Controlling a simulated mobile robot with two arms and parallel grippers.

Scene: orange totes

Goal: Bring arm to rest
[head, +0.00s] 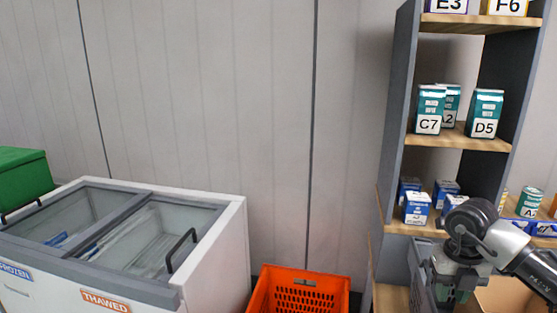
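My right arm reaches in from the right edge. Its gripper (450,291) hangs low in front of the shelf, at the bottom right. The fingertips are dark and small there, and I cannot tell if they are open or shut or whether they hold anything. My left arm and gripper are out of view.
The shelf unit (397,110) holds several labelled cartons, including C7 (429,110) and D5 (485,114), with blue-and-white boxes (417,208) lower down. An orange tote (300,281) stands on the floor, bottom centre. A white chest freezer (222,262) is at left, with a green box (22,172) behind it.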

